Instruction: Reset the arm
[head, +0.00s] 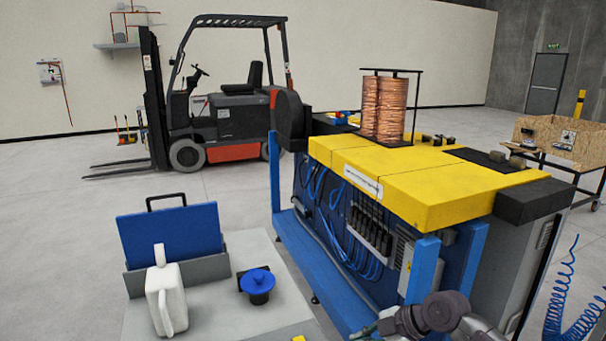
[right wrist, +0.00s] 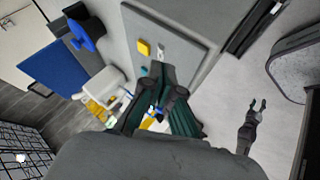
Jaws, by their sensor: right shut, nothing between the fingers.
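My right arm (head: 440,315) shows at the bottom right of the head view, by the front of the yellow-topped machine (head: 430,190); its gripper is not visible there. In the right wrist view my right gripper (right wrist: 163,75) is shut and empty, its dark green fingers above the grey bench. A small dark gripper (right wrist: 258,104) with two prongs apart shows at the right of that view, over the floor; it seems to be my left one. My left arm is not in the head view. Two copper tube coils (head: 384,108) stand upright in a black rack on the machine.
The grey bench (head: 225,300) holds a blue board (head: 172,234), a white jug (head: 165,292) and a blue-lidded pot (head: 257,285). A coiled blue hose (head: 560,300) hangs at right. A forklift (head: 225,105) stands behind. Open floor lies left and back.

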